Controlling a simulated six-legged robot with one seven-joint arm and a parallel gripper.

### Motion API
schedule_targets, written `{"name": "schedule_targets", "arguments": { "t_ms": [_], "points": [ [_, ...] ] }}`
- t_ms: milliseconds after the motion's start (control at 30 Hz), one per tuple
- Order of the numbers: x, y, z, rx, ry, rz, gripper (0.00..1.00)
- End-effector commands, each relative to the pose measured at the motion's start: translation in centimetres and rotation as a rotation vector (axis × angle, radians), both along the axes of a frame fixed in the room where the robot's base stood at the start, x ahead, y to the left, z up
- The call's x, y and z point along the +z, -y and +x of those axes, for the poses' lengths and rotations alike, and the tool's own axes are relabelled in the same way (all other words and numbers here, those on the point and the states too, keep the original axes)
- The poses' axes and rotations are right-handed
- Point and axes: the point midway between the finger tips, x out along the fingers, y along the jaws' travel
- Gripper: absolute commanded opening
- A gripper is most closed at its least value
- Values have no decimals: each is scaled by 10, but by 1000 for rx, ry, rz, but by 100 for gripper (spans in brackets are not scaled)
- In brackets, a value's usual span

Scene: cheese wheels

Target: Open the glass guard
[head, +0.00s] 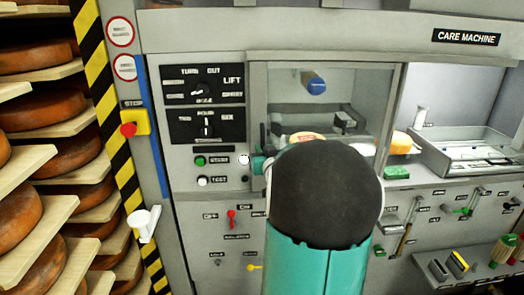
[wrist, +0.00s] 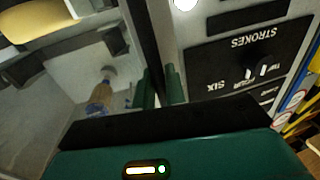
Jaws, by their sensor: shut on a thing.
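The glass guard (head: 360,85) is a clear pane in a grey frame, over the bay in the middle of the machine. Its lower part is hidden behind my dark, rounded arm link. My gripper (head: 260,164) shows only as a bit of teal at the guard's lower left edge. In the wrist view, the two green fingers of my gripper (wrist: 159,88) are close together at the guard's dark frame edge (wrist: 143,30). They are shut on a thin part there, mostly hidden between them. The glass lies left of the fingers, the control panel right.
A knob panel (head: 204,125) and buttons are left of the guard. A red stop button (head: 129,129) sits on the striped post. Shelves of cheese wheels (head: 42,105) stand at far left. An open bay with a metal tray (head: 465,150) is at right.

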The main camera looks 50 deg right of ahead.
Motion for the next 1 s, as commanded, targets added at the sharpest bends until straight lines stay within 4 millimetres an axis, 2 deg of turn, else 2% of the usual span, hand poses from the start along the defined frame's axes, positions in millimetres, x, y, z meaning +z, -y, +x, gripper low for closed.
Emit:
{"name": "schedule_targets", "arguments": {
  "t_ms": [267, 800, 1000],
  "points": [
    [0, 36, -41, -14, 0, -1, 0],
    [-1, 155, -178, -13, -3, 0, 0],
    [0, 190, -217, -11, -2, -1, 0]
  ]
}}
